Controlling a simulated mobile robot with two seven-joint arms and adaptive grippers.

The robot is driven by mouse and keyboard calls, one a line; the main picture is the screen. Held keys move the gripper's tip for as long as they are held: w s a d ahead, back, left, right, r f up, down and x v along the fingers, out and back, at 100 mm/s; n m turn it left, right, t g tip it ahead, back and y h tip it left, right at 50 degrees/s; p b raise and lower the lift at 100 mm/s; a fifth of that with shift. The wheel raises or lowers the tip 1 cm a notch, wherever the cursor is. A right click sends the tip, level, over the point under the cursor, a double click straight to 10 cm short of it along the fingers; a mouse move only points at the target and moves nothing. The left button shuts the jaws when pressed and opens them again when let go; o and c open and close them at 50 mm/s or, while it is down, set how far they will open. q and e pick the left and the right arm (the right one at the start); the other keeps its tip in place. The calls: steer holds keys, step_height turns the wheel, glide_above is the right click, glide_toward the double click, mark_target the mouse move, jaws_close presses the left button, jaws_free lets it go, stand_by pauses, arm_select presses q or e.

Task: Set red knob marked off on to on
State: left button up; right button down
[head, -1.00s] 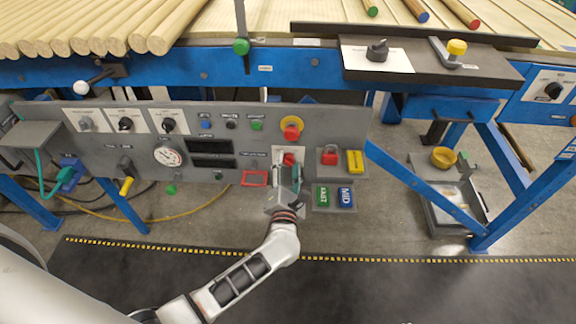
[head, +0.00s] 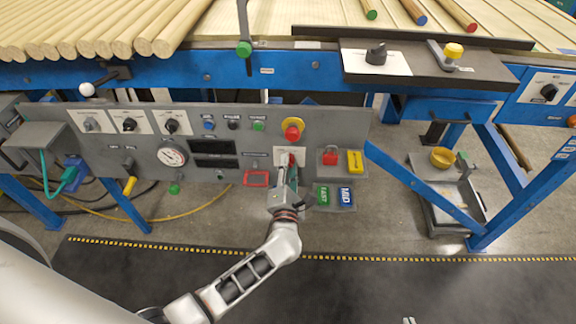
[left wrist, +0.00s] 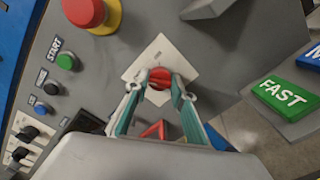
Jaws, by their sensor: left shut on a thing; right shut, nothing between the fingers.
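The red knob (left wrist: 160,77) sits on a white square plate (left wrist: 147,64) on the grey control panel. In the left wrist view my left gripper (left wrist: 160,88) has its teal fingers shut on the knob from both sides. In the head view the same gripper (head: 290,168) reaches up to the panel and covers most of the knob. The plate's marks are too small to read, and the knob's setting cannot be told. My right gripper is not clearly in view.
A red emergency button (head: 292,133) on a yellow ring sits just above the knob. A red-framed slot (head: 256,178) lies to its left. To the right are a red switch (head: 329,157), a yellow block (head: 355,161), a green FAST block (head: 322,196) and a blue MID block (head: 345,196).

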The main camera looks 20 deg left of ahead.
arm_select(q)
steer(key=m+p, duration=0.5)
steer(key=m, duration=1)
arm_select(e)
steer(key=shift+s+a+r, duration=0.1)
steer(key=shift+s+r, duration=0.25)
steer(key=shift+r, duration=0.3)
steer(key=shift+s+a+r, duration=0.1)
steer(key=shift+s+r, duration=0.25)
steer(key=shift+r, duration=0.25)
arm_select(q)
steer(key=shift+m, duration=0.4)
arm_select(e)
steer(key=shift+w+r, duration=0.2)
steer(key=shift+w, duration=0.15)
arm_select(q)
steer(key=o, duration=1.1)
